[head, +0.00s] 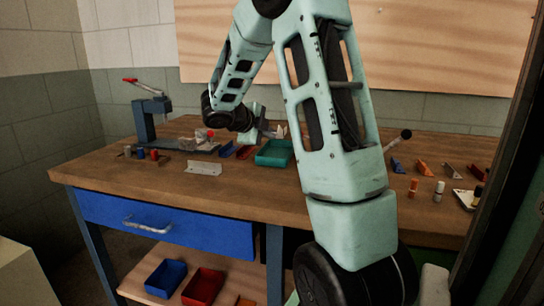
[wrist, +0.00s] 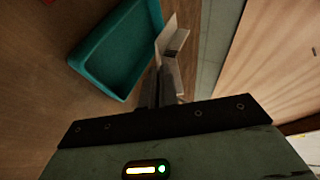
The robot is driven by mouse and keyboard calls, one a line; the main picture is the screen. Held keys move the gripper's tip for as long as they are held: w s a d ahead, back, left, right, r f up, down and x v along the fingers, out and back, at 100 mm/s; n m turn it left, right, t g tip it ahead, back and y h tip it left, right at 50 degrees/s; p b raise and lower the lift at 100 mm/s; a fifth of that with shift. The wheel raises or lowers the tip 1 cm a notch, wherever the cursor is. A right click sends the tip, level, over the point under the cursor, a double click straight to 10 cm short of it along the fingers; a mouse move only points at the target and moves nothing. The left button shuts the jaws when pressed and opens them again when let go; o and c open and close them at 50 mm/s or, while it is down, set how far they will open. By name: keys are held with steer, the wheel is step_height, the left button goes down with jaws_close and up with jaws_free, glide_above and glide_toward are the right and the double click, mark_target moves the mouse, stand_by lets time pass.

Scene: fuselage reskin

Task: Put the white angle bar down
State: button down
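The white angle bar (wrist: 168,38) is at my gripper's fingertips in the wrist view, sticking out past them. In the head view it shows as a small pale piece (head: 281,131) above the teal tray (head: 290,155). My gripper (wrist: 160,88) appears shut on it. The fingers are dark and partly hide the bar's near end. In the wrist view the teal tray (wrist: 86,69) is left of the bar, with the bar close to its rim. I cannot tell the exact height of the bar above the bench.
The wooden bench (head: 235,190) has clear room at its front left, around a pale plate with holes (head: 204,168). A blue clamp-like tool (head: 146,118) stands at the back left. Several small brackets and cylinders lie at the right. A wooden panel (head: 420,50) is behind.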

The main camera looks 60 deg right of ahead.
step_height(320, 180, down, 6)
steer(key=shift+r+b, duration=0.15)
steer(key=shift+b, duration=0.75)
steer(key=c, duration=2)
jaws_free()
steer(key=shift+o, duration=0.2)
steer(key=shift+r, duration=0.1)
steer(key=p+v, duration=0.2)
steer(key=v, duration=1)
steer(key=shift+p, duration=0.35)
